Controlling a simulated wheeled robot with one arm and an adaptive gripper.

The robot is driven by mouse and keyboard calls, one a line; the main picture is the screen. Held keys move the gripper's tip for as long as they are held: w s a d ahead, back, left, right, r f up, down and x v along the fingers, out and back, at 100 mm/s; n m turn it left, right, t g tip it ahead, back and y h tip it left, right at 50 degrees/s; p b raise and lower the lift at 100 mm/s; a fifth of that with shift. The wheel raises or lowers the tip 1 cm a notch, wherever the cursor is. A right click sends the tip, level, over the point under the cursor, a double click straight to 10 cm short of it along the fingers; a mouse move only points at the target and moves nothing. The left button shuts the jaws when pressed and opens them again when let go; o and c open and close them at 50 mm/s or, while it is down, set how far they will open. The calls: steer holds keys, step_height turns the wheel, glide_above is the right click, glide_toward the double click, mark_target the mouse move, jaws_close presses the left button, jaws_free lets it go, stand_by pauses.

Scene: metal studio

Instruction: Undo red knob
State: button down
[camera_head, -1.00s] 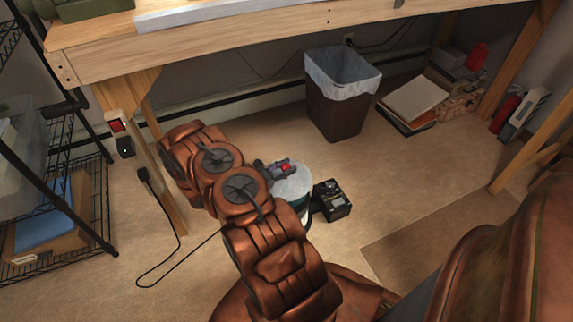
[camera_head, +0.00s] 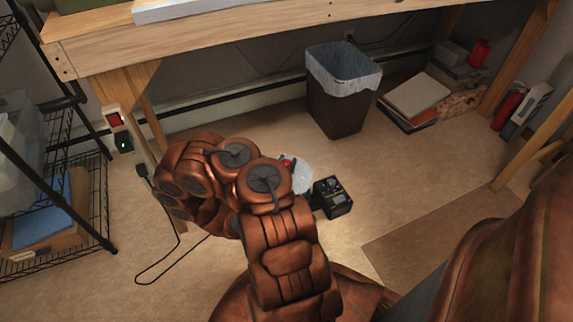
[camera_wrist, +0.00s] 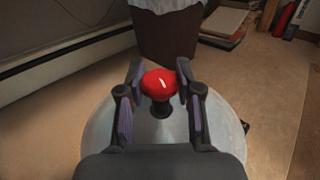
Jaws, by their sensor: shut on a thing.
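The red knob (camera_wrist: 159,84) has a rounded head on a black stem. In the wrist view it sits between the two fingers of my gripper (camera_wrist: 159,78), which is shut on it. Below it is the round grey top (camera_wrist: 225,118) of a drum-like container. In the head view only a bit of the red knob (camera_head: 288,161) shows beside my arm, above the container's pale top (camera_head: 304,178). My arm hides most of my gripper and the container there. I cannot tell whether the stem still meets the top.
A black box with dials (camera_head: 332,197) stands right of the container. A lined waste bin (camera_head: 338,105) stands behind it, under the wooden bench (camera_head: 250,45). A wire rack (camera_head: 90,215) is at left, with a black cable (camera_head: 160,270) on the floor.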

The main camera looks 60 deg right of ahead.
steer(key=shift+f+n+t+y+b, duration=0.1)
steer(key=shift+n+t+y+b, duration=0.55)
steer(key=shift+n+t, duration=1.35)
steer(key=shift+t+y, duration=0.55)
steer(key=shift+t, duration=0.55)
steer(key=c, duration=0.7)
jaws_free()
